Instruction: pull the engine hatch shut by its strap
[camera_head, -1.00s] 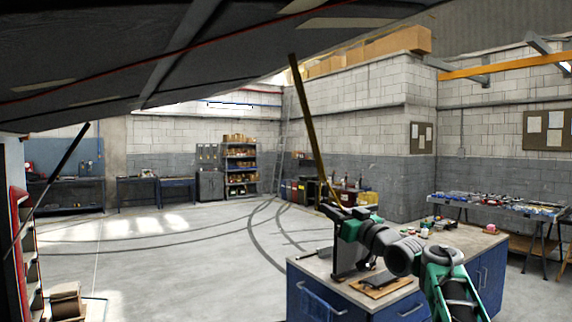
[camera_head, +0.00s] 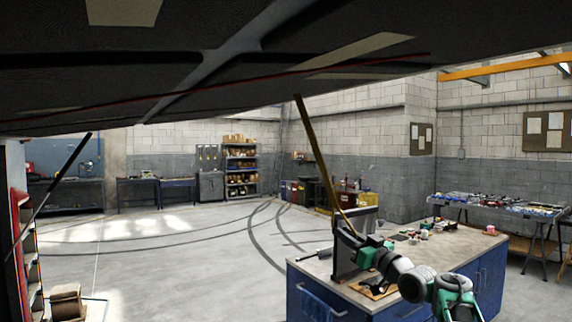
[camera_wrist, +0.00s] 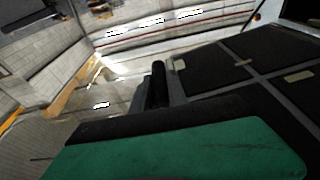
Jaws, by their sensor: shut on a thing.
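The engine hatch (camera_head: 230,75) is a dark ribbed panel that hangs raised and slanting across the top of the head view. Its underside also shows at the right of the wrist view (camera_wrist: 270,65). The strap (camera_head: 318,155) is a narrow yellow-brown band running from the hatch's lower edge down to my gripper (camera_head: 350,232). My gripper is shut on the strap's lower end, above the left part of the workbench. The strap looks taut and slants down to the right. In the wrist view the green gripper body fills the bottom and the hold on the strap is hidden.
A blue workbench (camera_head: 470,251) with small parts on top stands under my arm. A thin dark strut (camera_head: 62,175) rises to the hatch at left. A parts table (camera_head: 500,206) stands at right. The floor to the left is mostly clear.

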